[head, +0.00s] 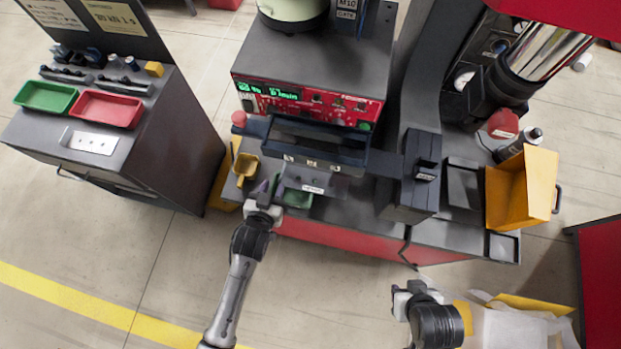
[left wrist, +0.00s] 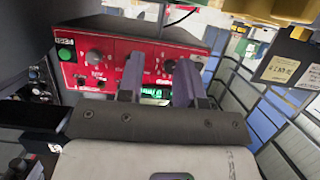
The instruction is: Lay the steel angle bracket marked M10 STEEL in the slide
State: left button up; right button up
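I cannot make out a steel angle bracket marked M10 STEEL in either view. A dark trough (head: 318,145) with small numbered labels on its front edge runs below the red control panel; I cannot tell whether it is the slide. My left gripper (head: 268,190) is at the bench front, beside a small green tray (head: 298,198). In the left wrist view its two fingers (left wrist: 160,78) stand apart, with nothing visible held between them, facing the red panel. My right gripper (head: 402,293) is low in front of the bench, and its fingers are too small to judge.
The red control panel (head: 310,103) is under a feeder bowl (head: 292,12). A yellow scoop (head: 245,166) lies left of the trough. An orange bin (head: 508,195) stands at right. A left cabinet holds a green tray (head: 45,97) and a red tray (head: 105,108). Floor in front is partly clear.

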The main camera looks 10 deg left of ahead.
pick_arm(q)
jog(key=shift+f+b+x, duration=0.1)
jog(key=shift+b+x, duration=0.15)
jog(key=shift+x, duration=1.75)
jog(key=shift+f+b+x, duration=0.15)
jog(key=shift+b+x, duration=0.05)
jog(key=shift+x, duration=1.8)
jog(key=shift+s+d, duration=0.1)
jog(key=shift+d, duration=0.05)
jog(key=shift+c, duration=0.4)
grip_shut()
